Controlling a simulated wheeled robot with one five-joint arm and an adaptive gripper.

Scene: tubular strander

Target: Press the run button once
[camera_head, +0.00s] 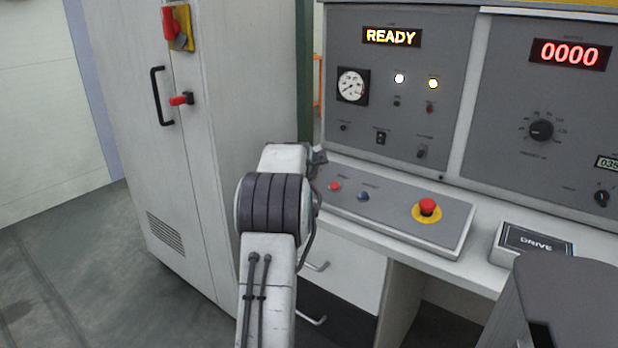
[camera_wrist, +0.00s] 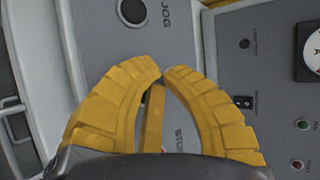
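The run button cannot be made out in either view. In the wrist view, my yellow gripper (camera_wrist: 162,76) has its two fingertips together, with nothing seen held. It covers the panel between a black button (camera_wrist: 133,10) labelled JOG and a partly hidden label (camera_wrist: 181,140) that seems to read STOP. In the head view, my arm stands in front of the left end of the sloped button panel (camera_head: 400,222), hiding that end and my fingers. Whether my fingertips touch the panel cannot be told.
A red emergency stop (camera_head: 428,208) on a yellow base sits further right on the panel. The upright console shows a lit READY display (camera_head: 391,37) and a gauge (camera_head: 352,86). A tall cabinet (camera_head: 225,120) with a black handle stands left. A DRIVE box (camera_head: 530,243) is at right.

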